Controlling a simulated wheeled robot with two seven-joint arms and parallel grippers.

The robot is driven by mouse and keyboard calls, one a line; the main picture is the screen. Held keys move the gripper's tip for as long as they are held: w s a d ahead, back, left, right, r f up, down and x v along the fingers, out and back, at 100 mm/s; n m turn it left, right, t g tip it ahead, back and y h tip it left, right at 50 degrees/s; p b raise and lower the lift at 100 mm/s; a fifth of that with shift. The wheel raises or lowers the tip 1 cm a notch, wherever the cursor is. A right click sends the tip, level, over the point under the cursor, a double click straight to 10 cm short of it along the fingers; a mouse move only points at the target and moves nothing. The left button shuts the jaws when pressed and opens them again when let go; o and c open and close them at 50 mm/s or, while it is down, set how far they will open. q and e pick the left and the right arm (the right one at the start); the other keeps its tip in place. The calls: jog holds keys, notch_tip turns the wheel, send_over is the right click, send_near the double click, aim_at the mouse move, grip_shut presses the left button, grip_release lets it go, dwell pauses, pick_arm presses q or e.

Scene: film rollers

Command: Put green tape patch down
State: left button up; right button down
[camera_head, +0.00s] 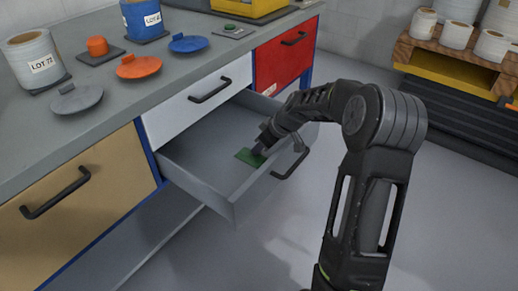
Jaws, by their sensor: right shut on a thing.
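The green tape patch (247,158) is a small flat green piece inside the open grey drawer (197,173), low over its floor; I cannot tell if it touches the floor. My right gripper (259,152) reaches down into the drawer and is shut on the patch's right part. The arm hides the fingertips in part and some of the drawer's far right corner. My left gripper does not show.
The drawer's front with its black handle (290,163) stands out from the cabinet. Above are a closed white drawer (190,104) and a red one (284,57). Floor is clear below.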

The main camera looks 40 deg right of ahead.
jog(key=shift+f, duration=0.1)
jog(key=c, duration=1.6)
grip_release()
jog(key=shift+r, duration=0.3)
jog(key=p+v, duration=0.2)
jog(key=v, duration=0.9)
jog(key=shift+s+r, duration=0.3)
jog(key=shift+d, duration=0.15)
